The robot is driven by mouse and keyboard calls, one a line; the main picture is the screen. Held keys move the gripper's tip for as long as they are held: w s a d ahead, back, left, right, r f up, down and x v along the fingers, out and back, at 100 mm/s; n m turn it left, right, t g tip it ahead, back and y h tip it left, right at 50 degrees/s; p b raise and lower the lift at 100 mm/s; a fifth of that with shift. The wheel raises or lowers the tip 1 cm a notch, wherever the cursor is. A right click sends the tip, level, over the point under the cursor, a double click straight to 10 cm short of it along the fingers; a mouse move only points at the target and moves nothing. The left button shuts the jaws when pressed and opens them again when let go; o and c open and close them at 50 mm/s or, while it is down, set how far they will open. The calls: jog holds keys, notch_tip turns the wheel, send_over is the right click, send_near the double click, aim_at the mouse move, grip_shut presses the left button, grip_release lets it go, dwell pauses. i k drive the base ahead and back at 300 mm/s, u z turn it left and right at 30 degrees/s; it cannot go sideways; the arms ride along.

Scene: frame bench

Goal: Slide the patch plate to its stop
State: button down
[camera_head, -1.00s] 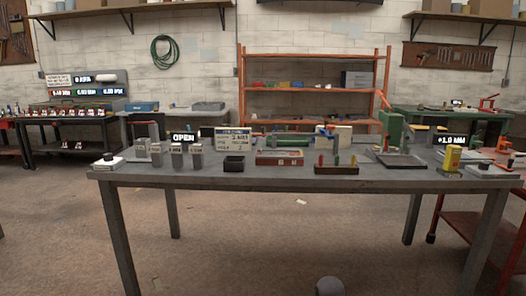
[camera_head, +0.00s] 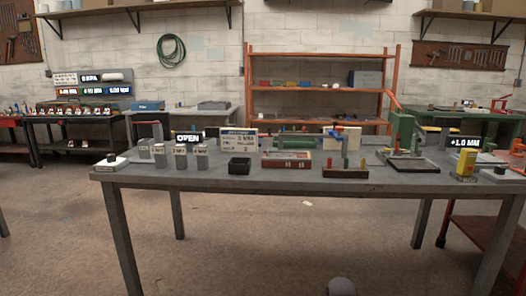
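I cannot tell which item is the patch plate; the bench items are small at this distance. On the grey bench (camera_head: 225,183), a green cylinder (camera_head: 295,142) lies near the back middle. A red block with pale marks (camera_head: 287,160) sits in front of it. A cream upright panel with a blue part (camera_head: 343,138) stands to the right. A dark flat base (camera_head: 410,164) with a green and red fixture is further right.
A black open bin (camera_head: 240,165), several grey blocks (camera_head: 180,158) and a sign reading OPEN (camera_head: 188,137) are on the bench's left half. A yellow device (camera_head: 466,164) and a "+1.0 MM" display (camera_head: 465,142) are at right.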

aim_at(282, 153)
jog(key=i, duration=0.9)
